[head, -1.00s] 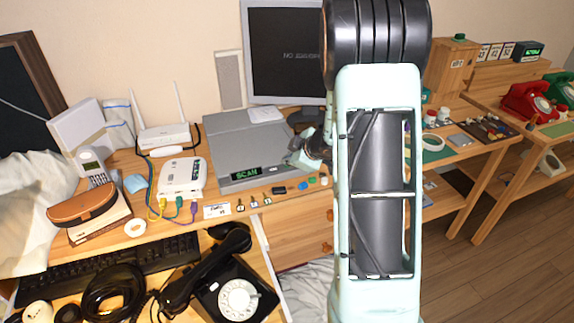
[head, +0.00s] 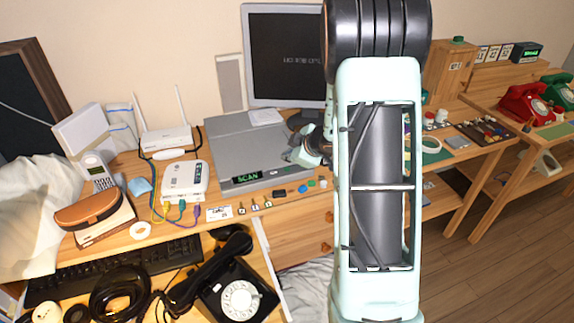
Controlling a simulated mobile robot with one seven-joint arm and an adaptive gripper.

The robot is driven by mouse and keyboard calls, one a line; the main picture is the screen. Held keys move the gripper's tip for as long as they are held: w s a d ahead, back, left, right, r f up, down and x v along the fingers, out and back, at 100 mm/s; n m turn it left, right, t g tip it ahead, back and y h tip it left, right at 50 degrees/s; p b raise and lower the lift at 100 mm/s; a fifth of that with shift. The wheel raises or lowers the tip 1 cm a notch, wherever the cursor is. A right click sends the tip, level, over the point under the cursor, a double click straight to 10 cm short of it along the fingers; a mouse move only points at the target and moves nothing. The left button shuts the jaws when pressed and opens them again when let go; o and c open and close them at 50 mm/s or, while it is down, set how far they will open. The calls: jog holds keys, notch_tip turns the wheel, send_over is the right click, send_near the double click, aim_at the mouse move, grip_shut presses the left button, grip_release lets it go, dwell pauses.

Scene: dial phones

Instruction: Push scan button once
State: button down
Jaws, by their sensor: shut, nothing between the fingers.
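The grey flatbed scanner (head: 222,130) lies on the wooden desk, left of my arm in the head view. A black panel with green letters reading SCAN (head: 247,178) is on its front edge. I cannot make out a separate scan button clearly. My gripper (head: 293,156) is small in view at the scanner's front right corner, partly hidden behind my arm. It is shut and empty. I cannot tell whether its tips touch the scanner.
A white router (head: 168,138) and a white modem box (head: 184,180) stand left of the scanner. A monitor (head: 285,70) stands behind it. A black dial phone (head: 238,290) is in front. Small blocks (head: 280,193) lie along the desk's front edge.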

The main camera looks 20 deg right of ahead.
aim_at(288, 170)
notch_tip(288, 170, up, 4)
jog(key=p, duration=0.3)
jog(key=shift+f, duration=0.25)
dwell(0.4)
